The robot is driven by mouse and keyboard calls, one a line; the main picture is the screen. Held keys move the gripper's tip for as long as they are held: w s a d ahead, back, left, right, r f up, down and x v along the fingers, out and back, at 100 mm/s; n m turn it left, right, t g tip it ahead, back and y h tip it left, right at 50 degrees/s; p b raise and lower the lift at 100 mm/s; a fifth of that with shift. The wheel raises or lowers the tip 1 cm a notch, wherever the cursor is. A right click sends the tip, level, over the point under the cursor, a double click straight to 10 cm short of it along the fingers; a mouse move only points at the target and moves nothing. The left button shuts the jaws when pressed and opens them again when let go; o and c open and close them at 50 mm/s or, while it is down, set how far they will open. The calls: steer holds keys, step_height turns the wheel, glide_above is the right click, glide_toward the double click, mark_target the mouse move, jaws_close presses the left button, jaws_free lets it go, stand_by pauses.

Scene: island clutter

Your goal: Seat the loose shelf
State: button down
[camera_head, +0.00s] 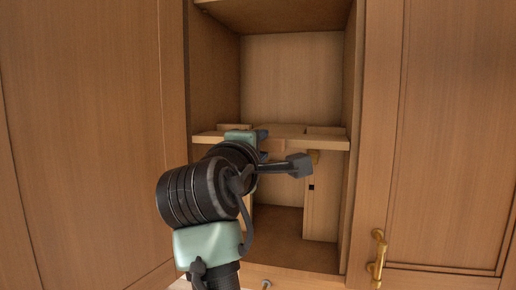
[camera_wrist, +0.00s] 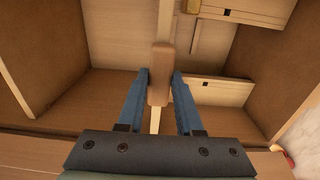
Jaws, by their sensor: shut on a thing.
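The loose shelf (camera_head: 320,142) is a light wooden board across the open cabinet bay, at about mid-height. It looks roughly level; whether it bears on supports at both sides cannot be told. My gripper (camera_head: 263,144) is at its front edge, left of the middle, largely hidden by my own arm. In the wrist view my blue fingers (camera_wrist: 160,85) stand on both sides of a narrow brown wooden part (camera_wrist: 160,70), which appears to belong to the shelf. The fingers are shut on it. Exact contact at the fingertips is not clear.
A tall wooden door panel (camera_head: 95,130) stands left of the bay, and a right door (camera_head: 440,130) has a brass handle (camera_head: 378,255). A light upright panel (camera_head: 322,205) with a small dark hole stands below the shelf. The space above the shelf is empty.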

steer(key=shift+x, duration=2)
steer(key=shift+r, duration=0.2)
steer(key=shift+w+d+f, duration=0.1)
steer(key=shift+w+f, duration=0.25)
steer(key=shift+w, duration=0.1)
steer(key=shift+f+b, duration=0.5)
steer(key=shift+f, duration=0.3)
stand_by(0.6)
